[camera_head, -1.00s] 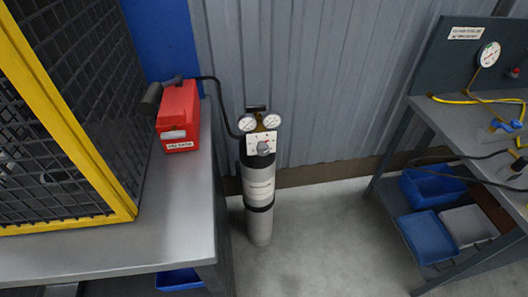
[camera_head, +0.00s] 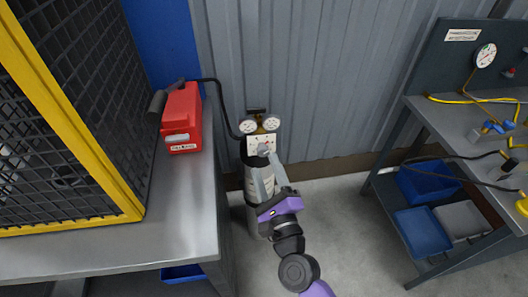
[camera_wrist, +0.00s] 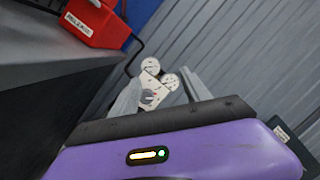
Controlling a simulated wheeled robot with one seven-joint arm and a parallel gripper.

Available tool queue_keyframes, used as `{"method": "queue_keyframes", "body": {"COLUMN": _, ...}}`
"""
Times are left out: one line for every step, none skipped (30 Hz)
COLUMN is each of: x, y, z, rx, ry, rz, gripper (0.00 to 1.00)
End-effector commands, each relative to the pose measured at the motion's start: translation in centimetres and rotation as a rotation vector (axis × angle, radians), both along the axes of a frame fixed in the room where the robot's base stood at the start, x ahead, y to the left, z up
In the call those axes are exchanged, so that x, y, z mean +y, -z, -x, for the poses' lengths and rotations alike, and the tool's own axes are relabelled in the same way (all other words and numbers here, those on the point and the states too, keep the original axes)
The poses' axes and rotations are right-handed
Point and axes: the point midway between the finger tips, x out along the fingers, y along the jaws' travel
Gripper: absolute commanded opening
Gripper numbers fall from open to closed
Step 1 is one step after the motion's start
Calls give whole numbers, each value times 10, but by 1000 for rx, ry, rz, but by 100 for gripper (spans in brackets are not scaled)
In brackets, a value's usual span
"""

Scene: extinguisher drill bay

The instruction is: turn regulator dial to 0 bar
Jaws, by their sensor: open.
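The regulator (camera_head: 258,140) is a pale plate with two round gauges above it, on top of a grey gas cylinder (camera_head: 252,217) standing against the wall. Its dial (camera_head: 262,149) is a small grey and red knob at the plate's middle. The dial also shows in the wrist view (camera_wrist: 148,97), between my finger tips. My gripper (camera_head: 268,171) is open and reaches up towards the regulator from below and in front. The fingers show on both sides of the plate in the wrist view; whether they touch anything I cannot tell. The dial's setting is too small to read.
A red box (camera_head: 181,120) with a black hose sits on the grey bench (camera_head: 190,215) left of the cylinder. A yellow-framed mesh cage (camera_head: 75,110) stands on that bench. A workbench (camera_head: 450,110) with blue bins is at right. Floor between is clear.

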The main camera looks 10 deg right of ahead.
Motion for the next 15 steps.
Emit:
{"method": "queue_keyframes", "body": {"x": 8, "y": 6, "z": -17, "rx": 46, "ry": -9, "rz": -200, "gripper": 55}}
{"method": "queue_keyframes", "body": {"x": 8, "y": 12, "z": -23, "rx": 74, "ry": -9, "rz": -317, "gripper": 55}}
{"method": "queue_keyframes", "body": {"x": 6, "y": 23, "z": -30, "rx": 109, "ry": -5, "rz": -461, "gripper": 55}}
{"method": "queue_keyframes", "body": {"x": 2, "y": 32, "z": -34, "rx": 133, "ry": 2, "rz": -559, "gripper": 55}}
{"method": "queue_keyframes", "body": {"x": -3, "y": 41, "z": -36, "rx": 154, "ry": 11, "rz": -647, "gripper": 55}}
{"method": "queue_keyframes", "body": {"x": -9, "y": 55, "z": -36, "rx": 182, "ry": 21, "rz": -749, "gripper": 55}}
{"method": "queue_keyframes", "body": {"x": -11, "y": 61, "z": -35, "rx": 197, "ry": 24, "rz": -816, "gripper": 55}}
{"method": "queue_keyframes", "body": {"x": -12, "y": 66, "z": -35, "rx": 208, "ry": 25, "rz": -874, "gripper": 55}}
{"method": "queue_keyframes", "body": {"x": -12, "y": 68, "z": -35, "rx": 216, "ry": 25, "rz": -941, "gripper": 55}}
{"method": "queue_keyframes", "body": {"x": -13, "y": 68, "z": -35, "rx": 217, "ry": 23, "rz": -979, "gripper": 55}}
{"method": "queue_keyframes", "body": {"x": -13, "y": 68, "z": -35, "rx": 217, "ry": 21, "rz": -1010, "gripper": 55}}
{"method": "queue_keyframes", "body": {"x": -13, "y": 68, "z": -35, "rx": 218, "ry": 19, "rz": -1038, "gripper": 55}}
{"method": "queue_keyframes", "body": {"x": -14, "y": 68, "z": -35, "rx": 217, "ry": 17, "rz": -1051, "gripper": 55}}
{"method": "queue_keyframes", "body": {"x": -14, "y": 68, "z": -35, "rx": 217, "ry": 16, "rz": -1063, "gripper": 55}}
{"method": "queue_keyframes", "body": {"x": -14, "y": 68, "z": -37, "rx": 217, "ry": 16, "rz": -1071, "gripper": 55}}
